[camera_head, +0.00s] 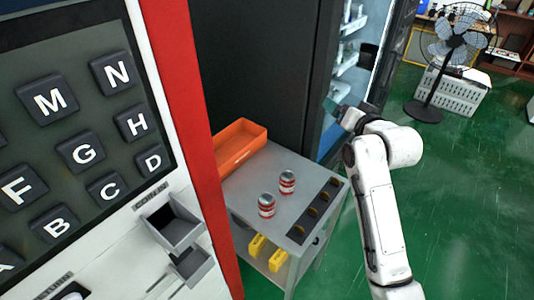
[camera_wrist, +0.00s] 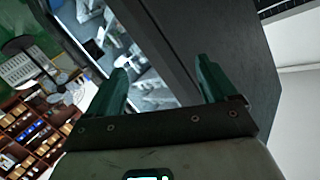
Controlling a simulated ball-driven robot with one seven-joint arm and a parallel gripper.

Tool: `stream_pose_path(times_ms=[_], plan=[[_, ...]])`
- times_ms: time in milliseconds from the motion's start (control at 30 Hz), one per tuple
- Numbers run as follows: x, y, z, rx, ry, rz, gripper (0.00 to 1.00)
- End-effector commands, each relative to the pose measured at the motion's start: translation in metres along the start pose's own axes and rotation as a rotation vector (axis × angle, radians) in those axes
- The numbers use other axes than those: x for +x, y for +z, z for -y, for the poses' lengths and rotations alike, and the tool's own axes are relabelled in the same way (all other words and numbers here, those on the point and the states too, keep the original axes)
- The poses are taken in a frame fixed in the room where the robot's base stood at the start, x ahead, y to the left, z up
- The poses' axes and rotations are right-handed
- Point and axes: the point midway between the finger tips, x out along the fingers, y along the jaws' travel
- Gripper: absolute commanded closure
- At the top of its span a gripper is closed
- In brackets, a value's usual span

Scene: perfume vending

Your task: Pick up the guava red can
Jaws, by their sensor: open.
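Two red and white cans stand upright on a grey table in the head view. One can (camera_head: 287,182) is farther back and to the right, and the other can (camera_head: 266,206) is nearer and to the left. Their labels are too small to read, so I cannot tell which is guava. My gripper (camera_head: 334,107) is beyond the table's far edge, in front of the lit cabinet and apart from both cans. In the wrist view my gripper (camera_wrist: 160,82) has its two green fingers spread with nothing between them. No can shows in the wrist view.
An orange tray (camera_head: 262,133) sits at the back left of the grey table (camera_head: 243,195). A dark strip with round spots (camera_head: 319,208) runs along its right side. Yellow items (camera_head: 277,260) lie on the lower shelf. A red and white vending machine (camera_head: 190,110) stands left. Green floor is free at right.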

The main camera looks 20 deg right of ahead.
Motion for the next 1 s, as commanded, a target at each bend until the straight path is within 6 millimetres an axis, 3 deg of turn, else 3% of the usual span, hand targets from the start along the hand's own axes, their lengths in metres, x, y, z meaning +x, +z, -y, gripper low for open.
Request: stream_pose_path(times_ms=[33, 200, 300, 400, 500, 633, 1000], plan=[[-0.001, 0.046, 0.011, -0.038, -0.004, 0.037, 0.14], [-0.026, 0.171, 0.039, -0.210, -0.034, 0.115, 0.14], [-0.051, 0.231, 0.053, -0.318, -0.068, 0.153, 0.14], [-0.074, 0.276, 0.061, -0.409, -0.102, 0.182, 0.14], [-0.092, 0.302, 0.067, -0.470, -0.130, 0.197, 0.14], [-0.099, 0.317, 0.069, -0.505, -0.146, 0.204, 0.14], [-0.053, 0.328, 0.074, -0.507, -0.146, 0.204, 0.14]])
